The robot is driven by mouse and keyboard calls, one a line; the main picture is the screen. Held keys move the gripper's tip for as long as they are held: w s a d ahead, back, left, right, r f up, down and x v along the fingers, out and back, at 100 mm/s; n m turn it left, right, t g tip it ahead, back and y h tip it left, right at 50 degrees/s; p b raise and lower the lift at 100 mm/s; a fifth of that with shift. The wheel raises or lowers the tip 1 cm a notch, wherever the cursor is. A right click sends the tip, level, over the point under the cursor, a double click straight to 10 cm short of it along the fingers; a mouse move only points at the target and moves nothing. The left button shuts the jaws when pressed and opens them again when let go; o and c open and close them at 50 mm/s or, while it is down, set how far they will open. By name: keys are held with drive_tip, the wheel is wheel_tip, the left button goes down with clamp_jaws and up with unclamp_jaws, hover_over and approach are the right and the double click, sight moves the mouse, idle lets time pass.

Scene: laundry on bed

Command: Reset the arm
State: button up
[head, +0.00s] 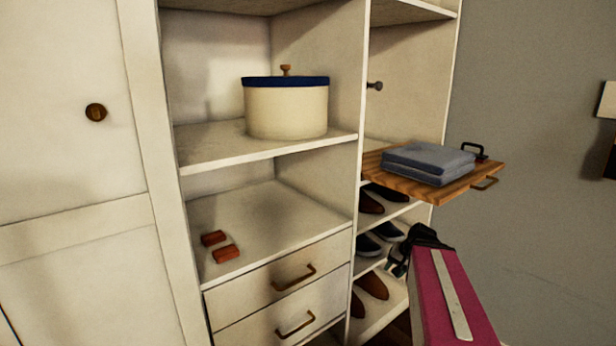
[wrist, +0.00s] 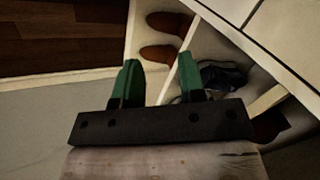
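My magenta arm (head: 450,300) comes up from the bottom right in the head view. My gripper (head: 398,265) is at its far end, in front of the shoe shelves and below the wooden tray. In the wrist view the two green fingers of my gripper (wrist: 160,72) stand apart with nothing between them. Brown shoes (wrist: 162,54) and dark shoes (wrist: 222,76) show beyond the fingertips. I cannot tell whether a finger touches a shelf.
A wooden tray (head: 478,184) with folded blue-grey cloth (head: 428,158) juts out above my gripper. Shoe shelves (head: 398,212) are close by. A round cream box (head: 286,110) and two reddish blocks (head: 226,253) sit on shelves to the left. Grey wall (head: 540,150) stands at right.

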drive_tip(key=s+a+f+n+g+h, duration=0.3)
drive_tip(key=s+a+f+n, duration=0.2)
drive_tip(key=a+f, duration=0.4)
drive_tip(key=shift+s+a+h, duration=0.4)
drive_tip(key=shift+s+a, duration=0.2)
drive_tip(key=shift+a, duration=0.2)
